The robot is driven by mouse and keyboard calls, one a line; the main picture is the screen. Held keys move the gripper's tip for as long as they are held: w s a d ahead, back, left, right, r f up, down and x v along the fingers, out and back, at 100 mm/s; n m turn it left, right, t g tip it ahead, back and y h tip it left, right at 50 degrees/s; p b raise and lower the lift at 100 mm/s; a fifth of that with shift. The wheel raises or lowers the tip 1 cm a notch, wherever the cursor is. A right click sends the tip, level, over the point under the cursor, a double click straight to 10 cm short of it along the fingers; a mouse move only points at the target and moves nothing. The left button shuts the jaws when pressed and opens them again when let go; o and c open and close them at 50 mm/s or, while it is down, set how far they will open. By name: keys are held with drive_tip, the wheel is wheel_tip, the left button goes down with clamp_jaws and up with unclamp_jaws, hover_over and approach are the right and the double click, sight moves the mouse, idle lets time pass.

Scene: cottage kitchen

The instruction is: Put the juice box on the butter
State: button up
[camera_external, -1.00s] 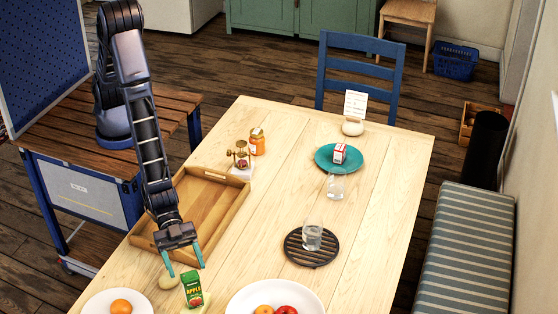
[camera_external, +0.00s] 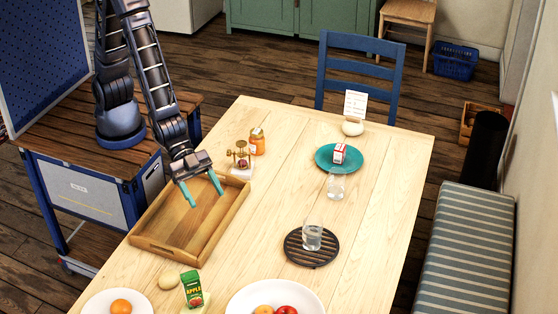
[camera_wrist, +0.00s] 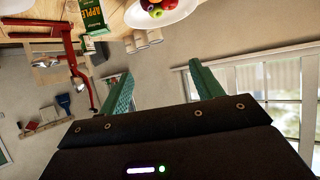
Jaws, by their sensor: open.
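The juice box (camera_external: 193,286), a green carton marked APPLE, stands upright near the front left of the table. It also shows at the top of the wrist view (camera_wrist: 93,15). A pale yellow piece (camera_external: 204,301), which looks like the butter, is at the carton's foot. The carton appears to stand on it, but I cannot tell for sure whether it is on it or just behind it. My gripper (camera_external: 205,199) is open and empty above the wooden tray, well behind and apart from the juice box. Its two green fingers (camera_wrist: 160,77) are spread in the wrist view.
The wooden tray (camera_external: 160,243) is empty. An egg-like object (camera_external: 169,281) lies left of the carton. A plate with an orange (camera_external: 121,307) and a fruit bowl (camera_external: 240,300) flank it. A glass stands on a black trivet (camera_external: 293,254); a teal plate (camera_external: 325,160) holds a red-white box.

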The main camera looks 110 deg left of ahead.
drive_tip(key=s+a+r+n+g+y, duration=0.1)
drive_tip(key=s+a+r+y, duration=0.15)
drive_tip(key=a+r, duration=0.4)
drive_tip(key=s+a+r+n+y, duration=0.1)
drive_tip(key=s+a+r+n, duration=0.2)
drive_tip(key=a, duration=0.6)
drive_tip(key=s+a+r+g+y, duration=0.15)
drive_tip(key=s+a+r, duration=0.25)
drive_tip(key=a, duration=0.4)
drive_tip(key=s+a+r+n+g, duration=0.1)
drive_tip(key=s+a, duration=0.3)
drive_tip(key=s, duration=0.3)
drive_tip(key=s+a+r+n+g+y, duration=0.1)
drive_tip(key=s+a, duration=0.3)
drive_tip(key=s, duration=0.4)
drive_tip(key=s+a+r+n+g+y, duration=0.1)
drive_tip(key=s+a+r, duration=0.2)
drive_tip(key=s+a, duration=0.2)
drive_tip(key=s, duration=0.3)
